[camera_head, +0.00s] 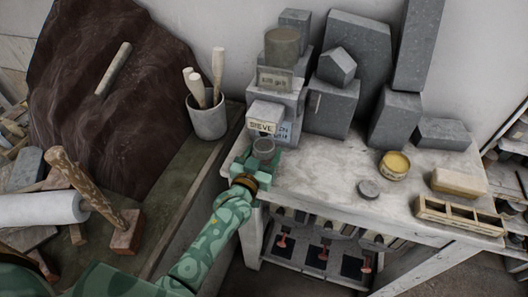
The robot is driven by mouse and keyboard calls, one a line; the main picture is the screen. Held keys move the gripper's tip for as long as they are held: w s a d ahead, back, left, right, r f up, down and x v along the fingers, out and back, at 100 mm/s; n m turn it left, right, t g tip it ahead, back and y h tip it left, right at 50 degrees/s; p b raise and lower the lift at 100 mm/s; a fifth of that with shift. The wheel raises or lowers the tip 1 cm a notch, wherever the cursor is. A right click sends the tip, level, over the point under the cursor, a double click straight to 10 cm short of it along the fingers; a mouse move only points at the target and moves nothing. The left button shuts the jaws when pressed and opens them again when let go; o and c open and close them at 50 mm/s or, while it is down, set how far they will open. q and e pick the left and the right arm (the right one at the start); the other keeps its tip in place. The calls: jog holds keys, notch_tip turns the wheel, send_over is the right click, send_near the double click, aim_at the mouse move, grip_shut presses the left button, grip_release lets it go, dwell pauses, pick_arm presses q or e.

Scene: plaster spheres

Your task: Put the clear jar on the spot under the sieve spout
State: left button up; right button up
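The sieve (265,117) is a pale boxy unit with a "SIEVE" label, at the back left of the grey worktop. A small round greyish vessel (263,146), which looks like the clear jar, is just in front of and below the sieve's label. My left gripper (258,164) reaches in from the lower left and is at this vessel, with its green fingers around its lower part. The fingers hide the vessel's base, so I cannot tell whether it rests on the worktop or whether the fingers press on it. The spot under the spout is hidden. My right gripper is not in view.
On the worktop (330,165) are a grey disc (369,189), a yellow-filled bowl (394,166), a tan block (459,183) and a wooden divided tray (458,215). Grey stone blocks (330,108) stand behind. A tool pot (208,117) and a mallet (92,195) are at left.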

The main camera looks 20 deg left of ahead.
pick_arm(q)
jog(key=o, duration=0.4)
jog(key=shift+r, duration=0.25)
jog(key=s+a+p, duration=0.1)
jog(key=s, duration=1.1)
jog(key=shift+a, duration=0.2)
jog(key=shift+f, duration=0.15)
